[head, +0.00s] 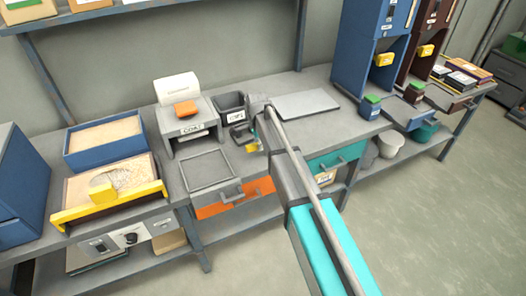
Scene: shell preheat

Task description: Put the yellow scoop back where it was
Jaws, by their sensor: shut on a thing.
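My gripper (246,136) is over the bench, beside and in front of a small dark bin with a white label. It is shut on a small yellow thing (252,147), which looks like the yellow scoop. Only a little of it shows below the jaws, and my arm hides part of this area. I cannot tell whether it touches the bench.
A blue bin (105,141) of pale grains and a yellow-fronted tray (108,206) stand at left. A grey machine (186,126), a square grey tray (208,171) and a flat grey plate (306,105) are near my gripper. Blue and brown dispensers stand at right.

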